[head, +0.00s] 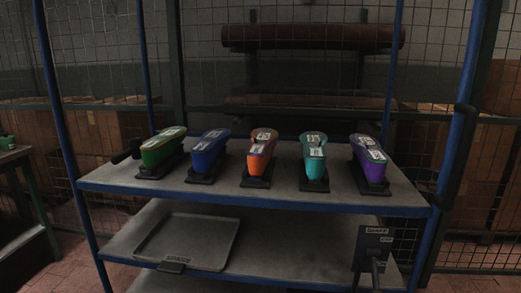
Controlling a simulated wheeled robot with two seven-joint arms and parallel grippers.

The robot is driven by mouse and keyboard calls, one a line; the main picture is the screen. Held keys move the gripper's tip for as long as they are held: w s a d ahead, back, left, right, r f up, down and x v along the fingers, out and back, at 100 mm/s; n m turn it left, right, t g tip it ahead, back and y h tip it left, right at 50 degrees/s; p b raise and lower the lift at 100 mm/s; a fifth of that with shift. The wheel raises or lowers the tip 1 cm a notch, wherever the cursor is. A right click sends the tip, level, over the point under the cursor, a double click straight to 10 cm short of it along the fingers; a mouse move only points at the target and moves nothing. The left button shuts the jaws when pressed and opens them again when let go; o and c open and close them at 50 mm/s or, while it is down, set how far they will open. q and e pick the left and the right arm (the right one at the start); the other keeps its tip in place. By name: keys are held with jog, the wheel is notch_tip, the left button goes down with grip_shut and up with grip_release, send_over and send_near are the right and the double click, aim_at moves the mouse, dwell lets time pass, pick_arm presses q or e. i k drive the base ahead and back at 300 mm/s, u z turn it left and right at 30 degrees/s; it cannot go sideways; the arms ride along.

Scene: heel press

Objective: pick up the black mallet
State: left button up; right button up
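A dark object that looks like the black mallet (124,156) lies at the left end of the blue-framed rack's top shelf (225,193). It is partly hidden behind the green shoe form (160,144), and its outline is hard to make out in the dim light. Neither of my grippers shows in the head view.
Blue (208,147), orange (260,146), teal (312,150) and purple (369,158) forms stand on black bases along the top shelf. A grey tray (188,240) and a black labelled block with a stem (374,244) are lower. Blue posts bound the rack.

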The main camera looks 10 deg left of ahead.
aim_at(135, 151)
jog(key=k, duration=0.3)
jog(key=u, duration=0.85)
jog(key=i, duration=0.3)
jog(key=z, duration=0.1)
